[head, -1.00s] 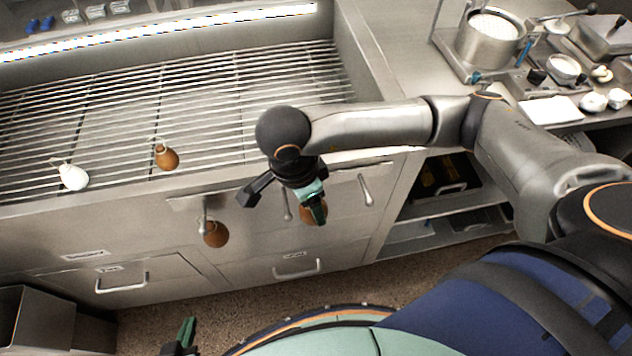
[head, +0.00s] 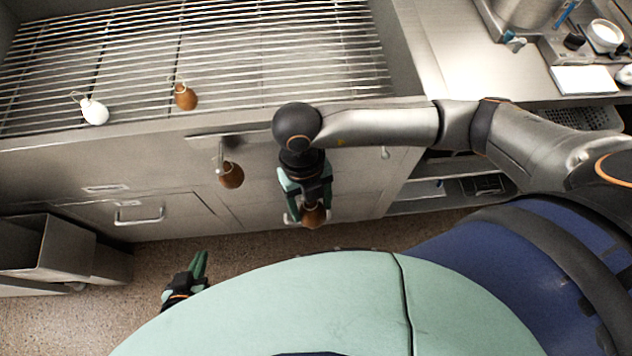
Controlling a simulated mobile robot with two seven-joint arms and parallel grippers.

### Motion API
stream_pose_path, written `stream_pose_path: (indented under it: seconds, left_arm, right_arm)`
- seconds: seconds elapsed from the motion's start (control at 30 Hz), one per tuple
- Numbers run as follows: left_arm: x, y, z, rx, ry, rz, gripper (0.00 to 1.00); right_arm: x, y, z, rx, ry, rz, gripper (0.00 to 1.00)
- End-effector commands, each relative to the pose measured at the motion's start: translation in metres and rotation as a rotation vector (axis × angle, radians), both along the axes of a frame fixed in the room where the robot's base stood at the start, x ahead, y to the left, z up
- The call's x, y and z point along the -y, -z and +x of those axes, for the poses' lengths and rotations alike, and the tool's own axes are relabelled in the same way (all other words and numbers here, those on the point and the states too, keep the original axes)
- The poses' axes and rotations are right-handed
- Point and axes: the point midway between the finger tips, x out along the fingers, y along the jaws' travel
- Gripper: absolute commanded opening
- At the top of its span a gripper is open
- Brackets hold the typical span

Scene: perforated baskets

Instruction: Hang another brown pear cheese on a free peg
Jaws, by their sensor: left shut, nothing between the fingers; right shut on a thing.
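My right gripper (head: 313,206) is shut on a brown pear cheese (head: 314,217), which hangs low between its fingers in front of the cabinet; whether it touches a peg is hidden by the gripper. Another brown pear cheese (head: 231,176) hangs from the left peg (head: 220,152) on the cabinet front. A peg (head: 385,153) to the right looks empty. A third brown pear cheese (head: 185,97) lies on the slatted rack with a cord loop on top. My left gripper (head: 198,266) is shut and empty, low at the left above the floor.
A white pear cheese (head: 95,111) lies on the slatted rack (head: 290,60). A steel bin (head: 62,250) stands at the lower left. The cabinet has drawers with bar handles (head: 140,214). Open shelves (head: 450,190) and a cluttered counter are at the right.

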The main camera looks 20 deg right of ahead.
Motion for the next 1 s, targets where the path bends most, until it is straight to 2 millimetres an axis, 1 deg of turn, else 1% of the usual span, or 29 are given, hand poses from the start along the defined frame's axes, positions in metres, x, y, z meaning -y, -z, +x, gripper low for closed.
stream_pose_path:
  seconds: [0.1, 0.2, 0.3, 0.47, 1.0]
  left_arm:
    - [0.0, -0.002, 0.0, 0.0, -0.001, 0.001, 0.0]
    - [0.0, -0.002, 0.0, 0.0, -0.001, 0.001, 0.0]
    - [-0.001, -0.002, 0.0, -0.001, -0.001, 0.001, 0.0]
    - [-0.001, 0.0, 0.0, -0.001, 0.0, 0.002, 0.0]
    - [-0.001, 0.013, -0.001, -0.003, -0.001, 0.003, 0.0]
  right_arm:
    - [-0.006, 0.004, -0.008, -0.005, 0.148, 0.001, 0.04]
    - [-0.009, 0.006, -0.012, -0.005, 0.234, 0.002, 0.04]
    - [-0.011, 0.008, -0.014, -0.006, 0.281, 0.001, 0.04]
    - [-0.01, 0.01, -0.011, -0.006, 0.299, 0.0, 0.04]
    - [-0.002, 0.013, 0.02, -0.004, 0.296, 0.0, 0.04]
